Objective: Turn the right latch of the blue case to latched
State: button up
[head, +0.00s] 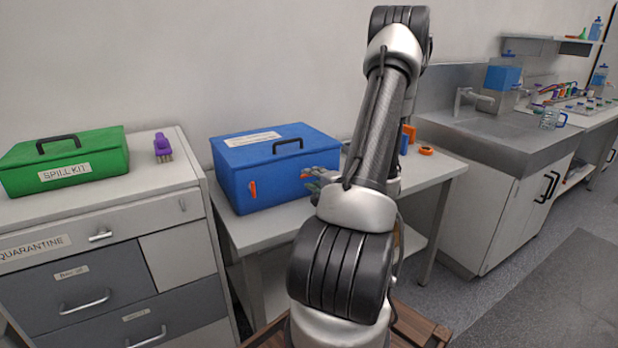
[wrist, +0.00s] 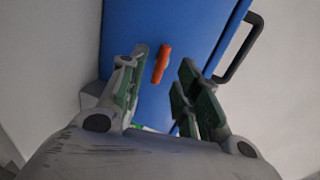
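The blue case (head: 275,172) stands closed on a white table, with a dark handle on its lid. Its left latch (head: 253,190) is orange and stands upright on the front face. Its right latch (head: 306,173) is orange and lies roughly level, partly hidden by my gripper. In the wrist view the right latch (wrist: 161,64) shows on the blue face, just beyond and between the fingertips. My gripper (head: 316,182) is at the right part of the case's front. In the wrist view my gripper (wrist: 156,82) is open, its fingers apart with nothing between their pads; contact with the latch cannot be told.
A green spill kit case (head: 65,160) and a purple-handled brush (head: 162,147) sit on the drawer cabinet (head: 110,250) at left. Orange and blue items, including an orange piece (head: 426,150), lie on the table behind my arm. A sink counter (head: 500,135) stands at right.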

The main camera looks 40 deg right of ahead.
jog(key=shift+x, duration=1.65)
grip_shut()
jog(key=shift+f+m, duration=0.1)
jog(key=shift+m, duration=0.2)
jog(key=shift+s+f+m+t+y, duration=0.1)
jog(key=shift+m+t+y, duration=0.4)
jog(key=shift+m, duration=2)
jog(key=shift+f+m+t+y, duration=0.1)
jog(key=shift+m+t+y, duration=0.35)
jog(key=shift+m, duration=2.05)
jog(key=shift+f+m+t+y, duration=0.2)
jog(key=shift+m+y, duration=0.45)
jog(key=shift+m, duration=1.85)
jog(key=shift+a+r, duration=0.1)
jog(key=shift+r, duration=0.05)
